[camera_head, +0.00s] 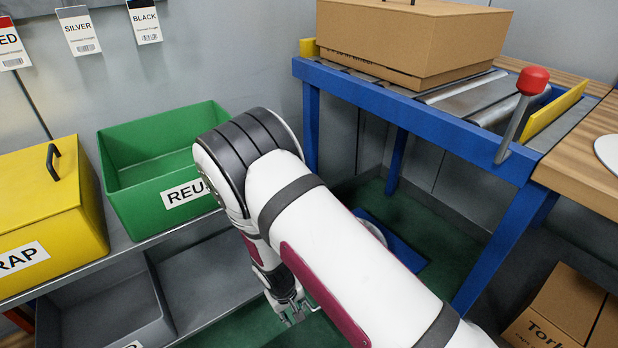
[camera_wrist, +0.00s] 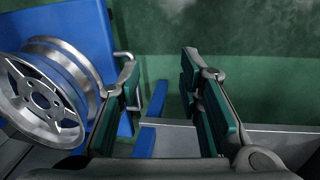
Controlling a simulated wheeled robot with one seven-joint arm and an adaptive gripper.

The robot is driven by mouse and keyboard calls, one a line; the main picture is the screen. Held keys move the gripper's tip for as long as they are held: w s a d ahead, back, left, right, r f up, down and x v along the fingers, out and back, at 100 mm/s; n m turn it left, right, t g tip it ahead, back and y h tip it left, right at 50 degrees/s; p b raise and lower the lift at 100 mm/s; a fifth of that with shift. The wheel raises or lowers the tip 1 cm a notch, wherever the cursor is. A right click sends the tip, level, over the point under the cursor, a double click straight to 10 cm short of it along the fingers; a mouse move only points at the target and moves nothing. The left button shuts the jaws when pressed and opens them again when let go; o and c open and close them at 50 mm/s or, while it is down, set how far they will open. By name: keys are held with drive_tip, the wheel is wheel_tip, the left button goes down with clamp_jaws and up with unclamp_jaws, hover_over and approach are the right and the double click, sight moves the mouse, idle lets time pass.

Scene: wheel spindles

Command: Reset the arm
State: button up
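My white arm (camera_head: 325,235) reaches from the lower right up to a bent joint in front of the green bin, then down. My gripper (camera_head: 290,308) hangs low over the green floor at the shelf's right end, partly hidden by the arm. In the wrist view my gripper (camera_wrist: 160,75) has its two green-padded fingers apart with nothing between them. A silver spoked wheel (camera_wrist: 45,100) shows left of the fingers, against a blue plate (camera_wrist: 85,25). The left finger overlaps its edge in the picture; contact cannot be told.
A green bin (camera_head: 150,165) and a yellow lidded bin (camera_head: 45,215) stand on the shelf, a grey bin (camera_head: 110,310) below. A blue-framed roller table (camera_head: 420,110) holds a cardboard box (camera_head: 400,40). A red-knobbed lever (camera_head: 530,82) rises there. Another box (camera_head: 565,310) is lower right.

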drive_tip(key=s+d+r+m, duration=0.1)
drive_tip(key=d+r, duration=0.3)
drive_tip(key=r, duration=0.7)
drive_tip(key=d+r+m+y, duration=0.15)
drive_tip(key=d+r, duration=0.25)
drive_tip(key=r, duration=0.7)
drive_tip(key=s+d+r+m+h, duration=0.1)
drive_tip(key=d+r, duration=0.3)
drive_tip(key=r, duration=0.7)
drive_tip(key=s+d+r+m+y, duration=0.1)
drive_tip(key=s+d+r+m, duration=0.1)
drive_tip(key=s+d+r, duration=0.7)
drive_tip(key=s+d+r+m, duration=0.1)
drive_tip(key=s+r, duration=0.2)
drive_tip(key=s, duration=0.6)
drive_tip(key=s+d+r, duration=0.1)
drive_tip(key=s+r, duration=0.1)
drive_tip(key=s, duration=0.7)
wheel_tip(320, 180, up, 38)
drive_tip(key=t+p, duration=0.3)
drive_tip(key=p, duration=3.3)
drive_tip(key=shift+d+r, duration=0.2)
drive_tip(key=shift+d, duration=0.15)
